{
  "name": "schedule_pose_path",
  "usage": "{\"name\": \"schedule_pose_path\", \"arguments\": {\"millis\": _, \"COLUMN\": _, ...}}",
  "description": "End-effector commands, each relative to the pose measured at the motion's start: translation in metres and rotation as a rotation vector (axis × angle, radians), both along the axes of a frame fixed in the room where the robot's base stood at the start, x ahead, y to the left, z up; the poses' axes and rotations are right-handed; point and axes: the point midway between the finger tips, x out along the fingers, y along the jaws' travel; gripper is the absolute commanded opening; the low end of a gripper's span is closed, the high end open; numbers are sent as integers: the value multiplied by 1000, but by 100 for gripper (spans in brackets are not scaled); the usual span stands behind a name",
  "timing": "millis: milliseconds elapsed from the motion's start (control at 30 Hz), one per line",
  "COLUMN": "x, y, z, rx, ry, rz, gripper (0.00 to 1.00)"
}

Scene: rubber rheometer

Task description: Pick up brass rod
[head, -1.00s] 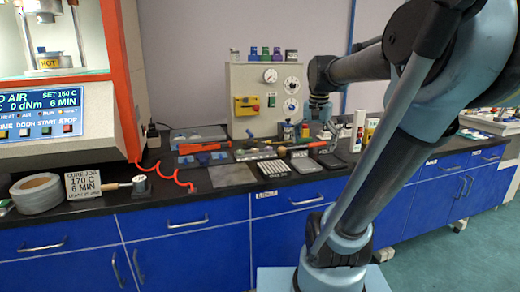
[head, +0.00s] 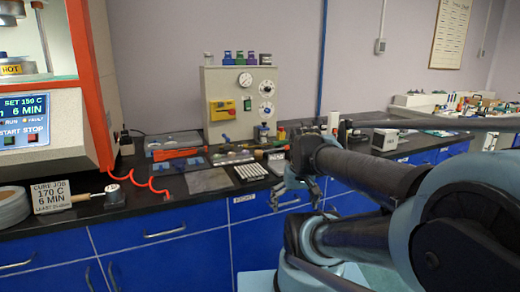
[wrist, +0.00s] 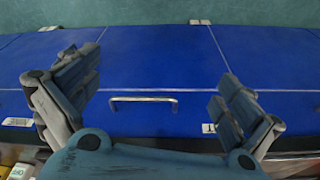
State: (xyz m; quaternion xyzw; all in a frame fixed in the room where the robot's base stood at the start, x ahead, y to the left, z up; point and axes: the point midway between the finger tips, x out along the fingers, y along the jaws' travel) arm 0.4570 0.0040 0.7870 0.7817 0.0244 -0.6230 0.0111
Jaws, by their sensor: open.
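I cannot pick out the brass rod for certain in either view. Small tools lie crowded on the black counter (head: 135,203), and my arm covers part of its right side. My gripper (head: 297,192) hangs at the counter's front edge, before the blue drawers. In the wrist view my gripper (wrist: 160,82) is open and empty, its two fingers wide apart. Between and beyond them are a blue drawer front (wrist: 150,70) and its metal handle (wrist: 143,100).
The orange-framed rheometer (head: 92,90) stands at the left, with a cure sign (head: 50,196) before it. A beige control panel (head: 240,103) stands at the back. A flat grey plate (head: 208,181) and a white-keyed block (head: 250,172) lie towards the counter's front.

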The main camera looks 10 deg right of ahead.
Motion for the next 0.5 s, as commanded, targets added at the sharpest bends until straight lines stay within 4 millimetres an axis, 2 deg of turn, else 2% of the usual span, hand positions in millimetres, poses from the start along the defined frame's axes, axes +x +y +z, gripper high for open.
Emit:
{"name": "schedule_pose_path", "arguments": {"millis": 200, "x": 67, "y": 3, "z": 54, "rx": 38, "ry": -71, "rz": 59, "gripper": 100}}
{"name": "schedule_pose_path", "arguments": {"millis": 500, "x": 168, "y": -6, "z": 117, "rx": 74, "ry": -185, "rz": 136, "gripper": 100}}
